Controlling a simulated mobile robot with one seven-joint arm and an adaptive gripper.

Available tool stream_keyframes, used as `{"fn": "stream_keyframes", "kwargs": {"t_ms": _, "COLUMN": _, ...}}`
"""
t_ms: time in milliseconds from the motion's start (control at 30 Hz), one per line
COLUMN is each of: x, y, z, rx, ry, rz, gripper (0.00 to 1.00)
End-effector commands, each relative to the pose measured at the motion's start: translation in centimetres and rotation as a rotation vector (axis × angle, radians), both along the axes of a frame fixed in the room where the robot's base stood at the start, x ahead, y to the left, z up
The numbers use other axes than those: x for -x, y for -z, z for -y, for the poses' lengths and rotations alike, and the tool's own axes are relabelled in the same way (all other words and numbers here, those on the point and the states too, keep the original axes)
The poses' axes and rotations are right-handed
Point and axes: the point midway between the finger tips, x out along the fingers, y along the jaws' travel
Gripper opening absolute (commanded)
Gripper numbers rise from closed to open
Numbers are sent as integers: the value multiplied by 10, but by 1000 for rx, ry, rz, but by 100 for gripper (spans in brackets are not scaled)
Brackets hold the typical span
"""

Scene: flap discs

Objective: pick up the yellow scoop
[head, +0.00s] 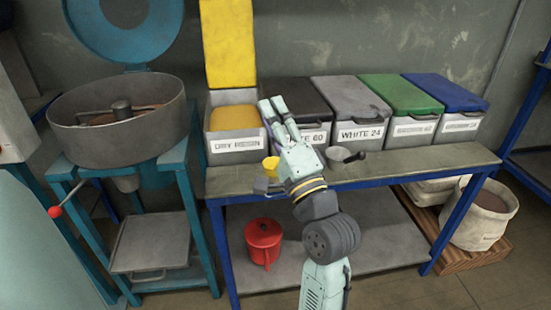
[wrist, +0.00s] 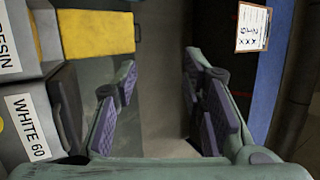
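A small yellow piece, which looks like the yellow scoop (head: 271,167), shows on the bench just in front of the bin labelled DRY RESIN. My arm hides part of it, so I cannot tell its full shape. My gripper (head: 276,106) is raised above the bench, in front of the bins, with its fingers pointing toward the wall. In the wrist view my gripper (wrist: 163,95) has its two fingers wide apart with nothing between them. The scoop is not clearly seen in the wrist view.
The DRY RESIN bin (head: 234,144) stands with its yellow lid (head: 228,42) up. Closed bins with grey, green (head: 402,93) and blue lids stand to the right. A grey scoop or pan (head: 344,155) lies on the bench (head: 430,160). A red can (head: 263,240) is on the lower shelf.

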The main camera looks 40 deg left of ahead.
Motion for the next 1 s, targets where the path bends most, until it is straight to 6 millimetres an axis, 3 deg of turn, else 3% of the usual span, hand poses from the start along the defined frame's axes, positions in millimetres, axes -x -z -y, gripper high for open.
{"fn": "stream_keyframes", "kwargs": {"t_ms": 33, "x": -17, "y": 27, "z": 10, "rx": 13, "ry": -76, "rz": -214, "gripper": 38}}
{"fn": "stream_keyframes", "kwargs": {"t_ms": 100, "x": -28, "y": 65, "z": 23, "rx": 12, "ry": -179, "rz": -496, "gripper": 38}}
{"fn": "stream_keyframes", "kwargs": {"t_ms": 200, "x": -31, "y": 107, "z": 44, "rx": -5, "ry": -285, "rz": -836, "gripper": 38}}
{"fn": "stream_keyframes", "kwargs": {"t_ms": 333, "x": -26, "y": 141, "z": 66, "rx": -29, "ry": -365, "rz": -1134, "gripper": 38}}
{"fn": "stream_keyframes", "kwargs": {"t_ms": 467, "x": -22, "y": 155, "z": 73, "rx": -45, "ry": -402, "rz": -1272, "gripper": 38}}
{"fn": "stream_keyframes", "kwargs": {"t_ms": 733, "x": -31, "y": 157, "z": 35, "rx": -46, "ry": -411, "rz": -1297, "gripper": 38}}
{"fn": "stream_keyframes", "kwargs": {"t_ms": 1000, "x": -39, "y": 155, "z": 13, "rx": -47, "ry": -409, "rz": -1294, "gripper": 38}}
